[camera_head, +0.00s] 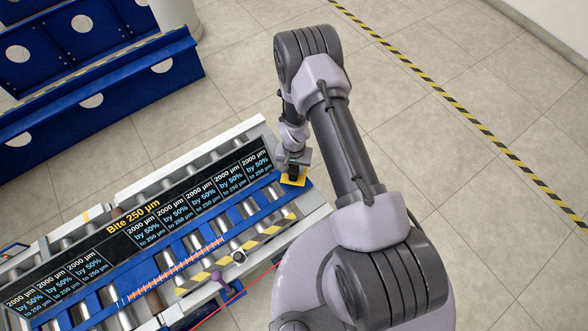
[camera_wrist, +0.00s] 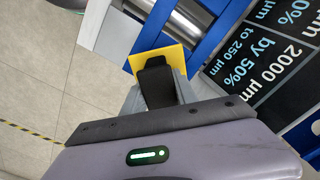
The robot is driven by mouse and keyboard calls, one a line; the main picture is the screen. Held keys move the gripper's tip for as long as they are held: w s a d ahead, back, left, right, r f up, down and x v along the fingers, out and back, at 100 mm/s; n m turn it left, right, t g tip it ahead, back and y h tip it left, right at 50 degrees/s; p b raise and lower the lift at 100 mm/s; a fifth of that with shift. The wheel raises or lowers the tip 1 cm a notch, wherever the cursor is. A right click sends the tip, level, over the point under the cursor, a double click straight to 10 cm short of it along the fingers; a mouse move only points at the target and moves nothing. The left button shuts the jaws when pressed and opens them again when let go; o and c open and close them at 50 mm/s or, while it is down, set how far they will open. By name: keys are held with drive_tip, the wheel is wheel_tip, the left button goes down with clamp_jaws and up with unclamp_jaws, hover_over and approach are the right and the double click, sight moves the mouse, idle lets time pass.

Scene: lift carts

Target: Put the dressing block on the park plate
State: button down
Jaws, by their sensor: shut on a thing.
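My gripper (camera_head: 294,169) reaches down at the right end of the roller conveyor. It is shut on a black block, which I take to be the dressing block (camera_wrist: 156,82); in the wrist view it sits between the grey fingers. A small yellow plate, seemingly the park plate (camera_head: 293,181), lies directly under the gripper on the blue conveyor frame. It also shows in the wrist view (camera_wrist: 175,55), behind the block. The block overlaps the plate in both views. I cannot tell whether they touch. The block's lower end is mostly hidden.
The conveyor (camera_head: 262,212) carries black label panels (camera_head: 165,205) and an orange-marked scale (camera_head: 175,268). A yellow-black striped bar (camera_head: 235,255) with a knob runs along its near side. A blue rack (camera_head: 100,75) stands at the upper left. Tiled floor to the right is clear.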

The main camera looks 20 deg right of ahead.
drive_tip(key=c, duration=1)
unclamp_jaws()
drive_tip(key=shift+o, duration=0.2)
